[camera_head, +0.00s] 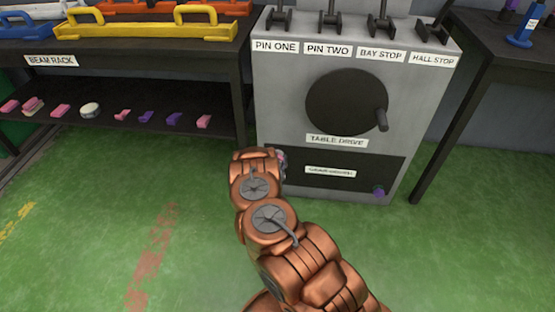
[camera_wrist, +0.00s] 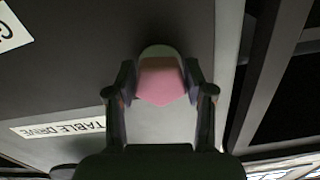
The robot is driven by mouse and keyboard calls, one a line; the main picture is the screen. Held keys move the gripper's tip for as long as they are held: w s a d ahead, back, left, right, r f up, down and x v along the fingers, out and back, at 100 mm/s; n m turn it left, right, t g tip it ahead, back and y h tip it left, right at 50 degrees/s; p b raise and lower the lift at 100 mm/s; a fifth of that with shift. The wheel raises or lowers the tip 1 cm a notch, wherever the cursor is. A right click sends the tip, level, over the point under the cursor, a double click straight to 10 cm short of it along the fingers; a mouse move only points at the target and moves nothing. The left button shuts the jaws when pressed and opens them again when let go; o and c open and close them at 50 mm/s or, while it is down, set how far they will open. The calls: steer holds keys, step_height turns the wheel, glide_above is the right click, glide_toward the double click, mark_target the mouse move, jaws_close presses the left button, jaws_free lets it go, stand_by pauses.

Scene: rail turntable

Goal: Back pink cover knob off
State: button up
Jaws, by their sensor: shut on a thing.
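The pink knob (camera_wrist: 160,84) sits between my two fingers in the wrist view, against the dark cover. In the head view only a sliver of the pink knob (camera_head: 283,157) shows beside my arm. The dark cover (camera_head: 370,178) is the low panel on the front of the grey cabinet, with a small label too small to read. My gripper (camera_wrist: 160,92) is shut on the pink knob. In the head view my own wrist hides most of the gripper. A purple knob (camera_head: 379,191) is at the cover's lower right.
The grey cabinet (camera_head: 285,85) carries a round black TABLE DRIVE wheel (camera_head: 345,103) with a crank handle (camera_head: 382,120) above the cover. Several levers stand on top. A beam rack (camera_head: 120,130) with small pink and purple pieces is at left. A dark table (camera_head: 490,60) is at right.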

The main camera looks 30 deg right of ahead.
steer(key=o, duration=1.1)
steer(key=v, duration=1.2)
